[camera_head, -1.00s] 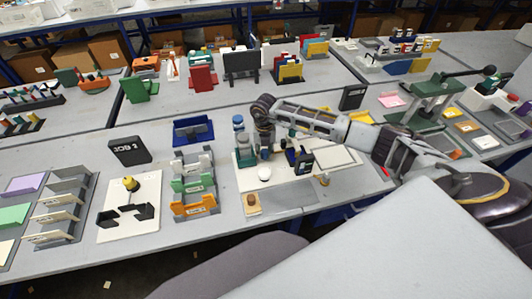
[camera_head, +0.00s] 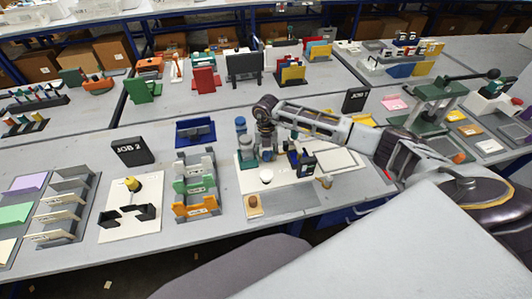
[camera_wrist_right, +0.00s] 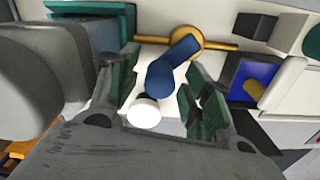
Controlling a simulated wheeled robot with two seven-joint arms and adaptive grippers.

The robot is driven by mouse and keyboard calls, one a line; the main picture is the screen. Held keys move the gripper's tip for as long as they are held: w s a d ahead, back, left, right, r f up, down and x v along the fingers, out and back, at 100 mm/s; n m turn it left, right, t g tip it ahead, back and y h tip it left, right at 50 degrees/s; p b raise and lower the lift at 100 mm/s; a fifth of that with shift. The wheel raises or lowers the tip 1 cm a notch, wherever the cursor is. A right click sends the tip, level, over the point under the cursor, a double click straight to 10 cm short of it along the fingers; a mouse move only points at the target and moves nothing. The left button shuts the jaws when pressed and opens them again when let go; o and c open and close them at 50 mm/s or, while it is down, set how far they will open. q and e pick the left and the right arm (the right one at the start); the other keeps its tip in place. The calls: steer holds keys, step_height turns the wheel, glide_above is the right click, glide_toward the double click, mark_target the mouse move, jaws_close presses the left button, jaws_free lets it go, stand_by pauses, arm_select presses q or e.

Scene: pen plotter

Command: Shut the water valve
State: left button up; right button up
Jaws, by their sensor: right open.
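In the right wrist view, a blue lever-like handle (camera_wrist_right: 160,76) lies in front of a brass pipe with a round brass body (camera_wrist_right: 187,42); I take this to be the water valve. My right gripper (camera_wrist_right: 160,98) is open, with its green-padded fingers on either side of the blue handle. I cannot tell whether they touch it. In the head view, my right gripper (camera_head: 267,155) points down over a white board (camera_head: 345,160), and its wrist and fingers hide the valve there. My left gripper is not in view.
A white knob (camera_wrist_right: 143,112) lies close below the blue handle. A dark box with a blue face (camera_wrist_right: 252,80) is at right. In the head view, a blue-topped cylinder (camera_head: 240,124) stands left of my gripper, and a blue-and-black holder (camera_head: 301,160) stands to its right.

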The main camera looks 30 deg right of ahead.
mark_target(266, 153)
steer(key=shift+s+a, duration=0.1)
steer(key=shift+s, duration=0.05)
steer(key=shift+r, duration=4)
